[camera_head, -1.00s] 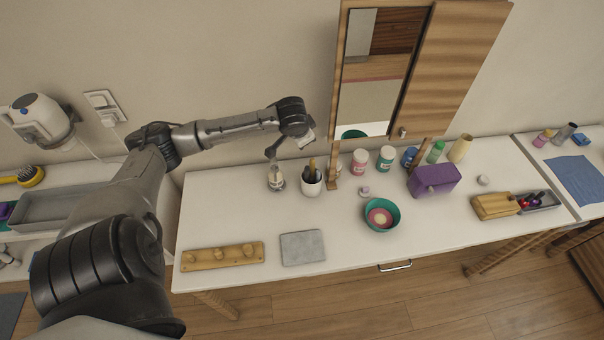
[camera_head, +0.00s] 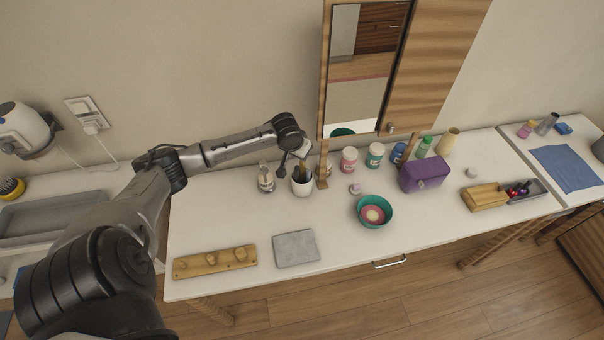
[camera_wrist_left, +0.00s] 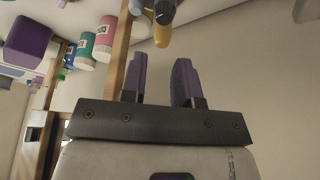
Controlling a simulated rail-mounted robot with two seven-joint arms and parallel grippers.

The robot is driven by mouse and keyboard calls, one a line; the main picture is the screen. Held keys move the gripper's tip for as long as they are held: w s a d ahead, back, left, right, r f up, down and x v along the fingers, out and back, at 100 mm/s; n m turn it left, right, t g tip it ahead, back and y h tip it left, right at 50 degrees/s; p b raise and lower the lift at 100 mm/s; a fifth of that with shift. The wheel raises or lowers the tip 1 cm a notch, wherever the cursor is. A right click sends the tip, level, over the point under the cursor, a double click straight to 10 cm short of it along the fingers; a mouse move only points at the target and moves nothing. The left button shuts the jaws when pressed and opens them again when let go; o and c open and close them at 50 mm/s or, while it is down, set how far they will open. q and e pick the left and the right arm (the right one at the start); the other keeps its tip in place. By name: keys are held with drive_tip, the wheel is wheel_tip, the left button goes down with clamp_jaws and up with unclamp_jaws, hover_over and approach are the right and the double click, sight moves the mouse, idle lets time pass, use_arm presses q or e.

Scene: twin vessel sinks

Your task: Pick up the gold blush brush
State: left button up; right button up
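A white cup (camera_head: 302,186) holding dark brushes stands on the white counter, beside the mirror's wooden post. In the left wrist view a gold, rounded brush end (camera_wrist_left: 161,38) shows just beyond my left fingertips, with dark brush ends (camera_wrist_left: 163,10) beside it. My left gripper (camera_wrist_left: 160,68) is open, its two purple-grey fingers apart with nothing between them. In the head view my left gripper (camera_head: 284,167) is just above and left of the cup, and partly hides the brush tops. My right gripper is not in view.
A glass dispenser (camera_head: 265,180) stands close left of the cup. The wooden post (camera_head: 323,168) stands close on its right. Several jars, a purple box (camera_head: 424,174) and a green bowl (camera_head: 375,211) are farther right.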

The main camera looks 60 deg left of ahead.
use_arm(q)
hover_over(302, 172)
drive_tip(key=shift+w+a+f+b, duration=0.1)
drive_tip(key=shift+a+f+b, duration=0.05)
drive_tip(key=shift+f, duration=0.7)
drive_tip(key=shift+w+a+f+b, duration=0.1)
drive_tip(key=shift+a+f+b, duration=0.05)
drive_tip(key=shift+f, duration=0.75)
drive_tip(key=shift+w+a+f+b, duration=0.1)
drive_tip(key=shift+a+f+b, duration=0.05)
drive_tip(key=shift+f, duration=0.7)
drive_tip(key=shift+c, duration=0.2)
clamp_jaws()
